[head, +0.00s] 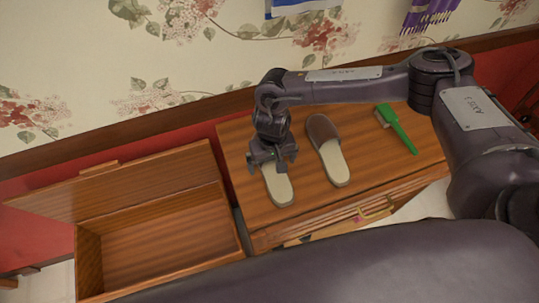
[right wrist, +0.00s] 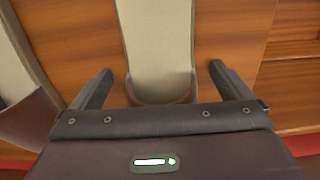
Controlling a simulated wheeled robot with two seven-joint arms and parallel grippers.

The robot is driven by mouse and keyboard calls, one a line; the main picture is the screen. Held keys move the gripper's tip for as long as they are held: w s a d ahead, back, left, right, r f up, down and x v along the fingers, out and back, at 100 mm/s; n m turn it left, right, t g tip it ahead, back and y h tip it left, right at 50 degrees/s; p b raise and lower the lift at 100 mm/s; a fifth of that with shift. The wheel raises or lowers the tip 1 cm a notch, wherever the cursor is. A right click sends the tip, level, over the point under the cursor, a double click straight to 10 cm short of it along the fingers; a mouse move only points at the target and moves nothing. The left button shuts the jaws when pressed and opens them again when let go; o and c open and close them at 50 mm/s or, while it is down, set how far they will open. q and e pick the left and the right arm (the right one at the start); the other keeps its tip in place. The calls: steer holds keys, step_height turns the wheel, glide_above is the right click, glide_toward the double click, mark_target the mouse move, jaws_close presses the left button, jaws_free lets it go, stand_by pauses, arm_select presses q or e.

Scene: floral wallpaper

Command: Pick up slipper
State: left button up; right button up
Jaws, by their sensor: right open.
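Two slippers with pale soles and brown uppers lie side by side on a wooden cabinet top (head: 240,185). My right gripper (head: 272,165) is over the left slipper (head: 279,190) and hides its upper part. In the right wrist view, that slipper (right wrist: 156,45) lies between the two spread fingers of my right gripper (right wrist: 160,85), with a gap on each side. The fingers are open; whether they are level with it is unclear. The other slipper (head: 328,150) lies to the right and its edge shows at the left of the wrist view (right wrist: 20,75). My left gripper is not seen.
A green-handled brush (head: 397,128) lies on the right part of the cabinet top. An open, empty wooden box (head: 160,240) with its lid raised stands to the left. A floral-papered wall (head: 190,70) is behind the cabinet.

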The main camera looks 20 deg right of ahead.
steer(key=shift+c, duration=1)
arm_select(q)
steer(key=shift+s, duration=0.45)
arm_select(e)
steer(key=c, duration=0.9)
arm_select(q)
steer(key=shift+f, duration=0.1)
arm_select(e)
steer(key=shift+r, duration=0.1)
